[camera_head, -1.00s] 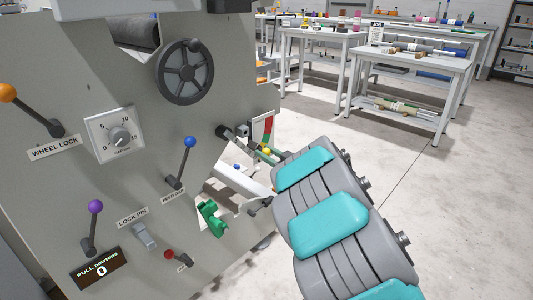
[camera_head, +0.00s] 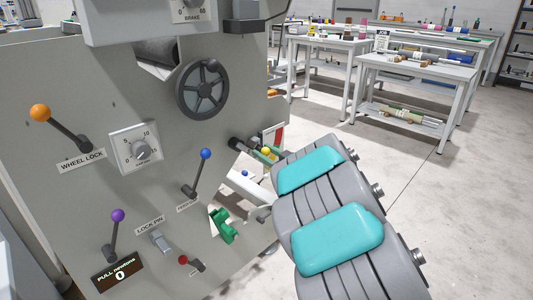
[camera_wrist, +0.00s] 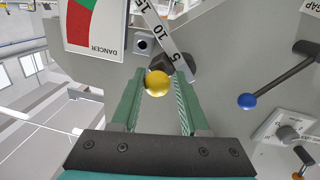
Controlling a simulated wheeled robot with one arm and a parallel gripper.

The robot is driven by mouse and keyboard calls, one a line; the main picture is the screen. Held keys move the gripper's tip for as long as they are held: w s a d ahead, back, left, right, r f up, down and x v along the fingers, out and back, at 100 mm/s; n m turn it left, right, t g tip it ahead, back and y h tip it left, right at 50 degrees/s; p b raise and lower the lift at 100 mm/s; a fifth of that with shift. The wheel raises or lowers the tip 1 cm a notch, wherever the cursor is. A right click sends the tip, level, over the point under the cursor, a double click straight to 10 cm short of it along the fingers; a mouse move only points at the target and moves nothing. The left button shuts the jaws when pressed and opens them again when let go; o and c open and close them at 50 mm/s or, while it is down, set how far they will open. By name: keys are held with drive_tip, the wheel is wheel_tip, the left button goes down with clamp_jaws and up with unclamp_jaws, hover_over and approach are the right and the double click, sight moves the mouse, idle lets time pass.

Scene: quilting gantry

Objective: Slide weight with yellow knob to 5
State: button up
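In the wrist view the yellow knob (camera_wrist: 157,84) sits between the two green fingers of my gripper (camera_wrist: 158,95), which are apart. I see a gap on both sides of the knob. A pale scale bar (camera_wrist: 165,40) marked 5, 10 and 15 slants behind it, with the 5 nearest the knob. A dark round part (camera_wrist: 181,66) lies at the bar's lower end; I cannot tell whether it is the weight or a pivot. In the head view the yellow knob (camera_head: 265,152) shows small, beside the machine panel, and my arm partly hides that area.
A red, white and green DANGER plate (camera_wrist: 95,25) is close at the upper left of the wrist view. A blue-knobbed lever (camera_wrist: 247,101) stands to the right. The grey panel (camera_head: 80,200) carries several levers and a handwheel (camera_head: 202,88). Tables (camera_head: 415,68) stand behind.

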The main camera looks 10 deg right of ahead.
drive_tip(key=o, duration=0.4)
drive_tip(key=shift+s+d, duration=0.3)
drive_tip(key=shift+s, duration=0.15)
drive_tip(key=v, duration=0.6)
drive_tip(key=shift+s, duration=0.35)
drive_tip(key=shift+d, duration=0.15)
